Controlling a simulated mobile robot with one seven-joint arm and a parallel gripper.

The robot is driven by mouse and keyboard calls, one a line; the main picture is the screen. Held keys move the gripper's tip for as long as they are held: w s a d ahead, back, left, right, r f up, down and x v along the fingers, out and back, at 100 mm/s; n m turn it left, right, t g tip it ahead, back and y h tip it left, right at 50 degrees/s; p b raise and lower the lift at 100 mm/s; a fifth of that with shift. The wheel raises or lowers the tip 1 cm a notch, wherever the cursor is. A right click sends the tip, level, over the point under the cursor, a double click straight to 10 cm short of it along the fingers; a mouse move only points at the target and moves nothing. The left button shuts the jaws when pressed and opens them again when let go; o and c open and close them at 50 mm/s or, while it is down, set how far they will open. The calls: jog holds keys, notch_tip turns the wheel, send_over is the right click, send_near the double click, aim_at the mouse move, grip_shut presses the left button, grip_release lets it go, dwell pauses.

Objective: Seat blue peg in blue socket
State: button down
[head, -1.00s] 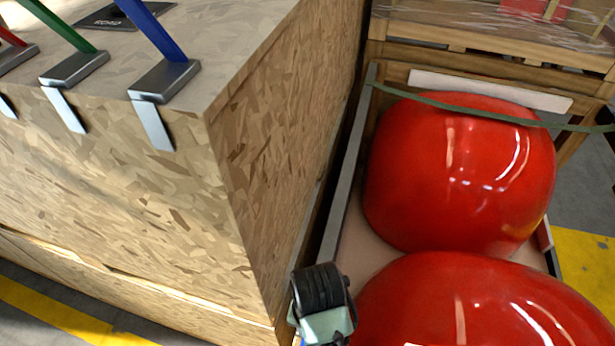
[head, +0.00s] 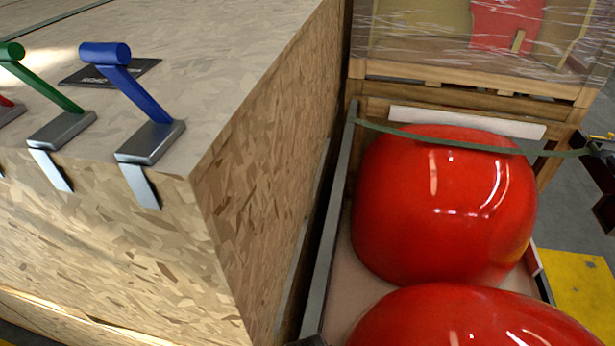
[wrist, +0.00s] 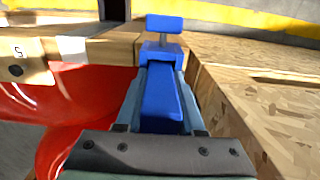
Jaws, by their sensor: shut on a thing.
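My gripper (wrist: 160,72) shows in the wrist view, shut on a blue peg (wrist: 158,100). The peg is a long blue block lying between the two fingers, with a blue crosspiece on a short stem beyond the fingertips. The held peg is beside the wooden box's edge in the wrist view. In the head view my gripper and this peg are out of sight. A blue lever (head: 140,93) with a round cross-head stands tilted on a metal clamp at the box's edge. I cannot make out a blue socket for certain in either view.
A chipboard box (head: 265,150) fills the left of the head view, with a green lever (head: 40,83) beside the blue one. Large glossy red nosecones (head: 445,205) lie in a tray to the right. A green strap (head: 450,141) crosses them. A wrapped crate (head: 430,70) stands behind.

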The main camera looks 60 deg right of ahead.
jog(key=shift+s+f, duration=0.1)
jog(key=shift+f, duration=0.3)
jog(key=shift+s+a+f+b, duration=0.2)
jog(key=shift+a+f+b, duration=0.05)
jog(key=shift+b, duration=0.05)
jog(key=c, duration=0.5)
grip_release()
jog(key=shift+f, duration=0.15)
jog(key=shift+s+d, duration=0.1)
jog(key=shift+s, duration=0.05)
jog(key=r, duration=0.8)
jog(key=w+r, duration=0.1)
jog(key=r, duration=0.3)
jog(key=shift+d+r+b, duration=0.25)
jog(key=shift+r+b, duration=0.05)
jog(key=shift+s+a+r, duration=0.1)
jog(key=shift+r, duration=0.45)
